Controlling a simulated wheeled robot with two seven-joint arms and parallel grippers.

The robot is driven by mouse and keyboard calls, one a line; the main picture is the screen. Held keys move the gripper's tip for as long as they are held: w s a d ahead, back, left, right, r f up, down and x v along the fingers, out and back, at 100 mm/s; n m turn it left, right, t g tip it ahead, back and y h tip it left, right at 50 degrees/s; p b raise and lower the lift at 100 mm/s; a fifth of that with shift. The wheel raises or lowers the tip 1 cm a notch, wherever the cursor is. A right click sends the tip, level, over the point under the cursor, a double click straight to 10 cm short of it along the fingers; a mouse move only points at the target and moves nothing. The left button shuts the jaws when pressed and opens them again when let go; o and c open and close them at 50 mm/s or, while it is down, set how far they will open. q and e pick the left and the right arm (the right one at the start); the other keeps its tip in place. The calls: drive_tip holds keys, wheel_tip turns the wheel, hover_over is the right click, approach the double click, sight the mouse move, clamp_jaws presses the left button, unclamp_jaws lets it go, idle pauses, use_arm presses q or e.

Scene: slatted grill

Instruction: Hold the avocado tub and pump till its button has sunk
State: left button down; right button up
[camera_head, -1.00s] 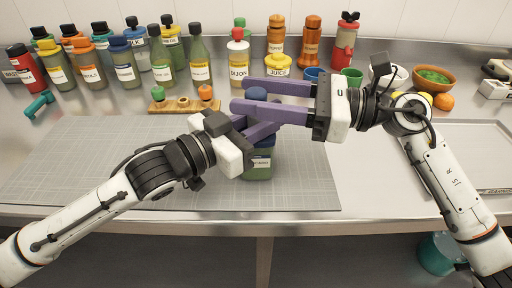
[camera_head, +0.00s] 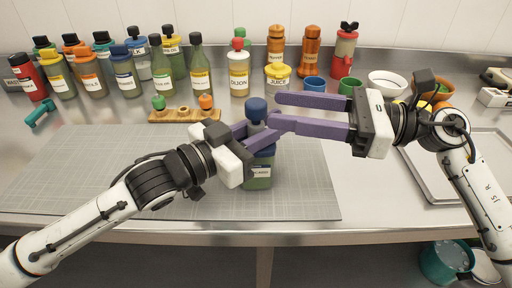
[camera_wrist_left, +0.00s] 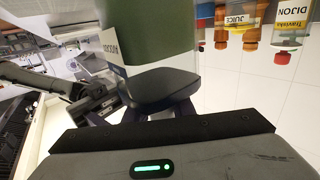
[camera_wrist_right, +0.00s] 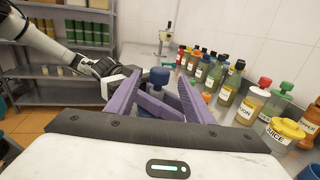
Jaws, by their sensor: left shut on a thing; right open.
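The avocado tub (camera_head: 258,180) has a green body, a white label and a blue lid. My left gripper (camera_head: 262,137) is shut on the tub's upper part; the left wrist view shows the green body (camera_wrist_left: 160,35) close up. My right gripper (camera_head: 277,112) is open and empty, its purple fingers pointing left, with tips just right of the button. In the right wrist view the button (camera_wrist_right: 160,75) shows ahead between the spread fingers.
The grey cutting mat (camera_head: 90,175) is otherwise bare. Several labelled bottles, such as the Dijon bottle (camera_head: 239,70), line the back. A metal tray (camera_head: 430,185) lies at the right.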

sight(249, 136)
use_arm(q)
drive_tip(key=c, duration=1.4)
unclamp_jaws()
drive_tip(key=shift+c, duration=0.2)
drive_tip(key=v, duration=1)
drive_tip(key=shift+s+a, duration=0.15)
drive_tip(key=shift+a, duration=0.2)
drive_tip(key=shift+s+a, duration=0.45)
drive_tip(key=shift+s, duration=0.05)
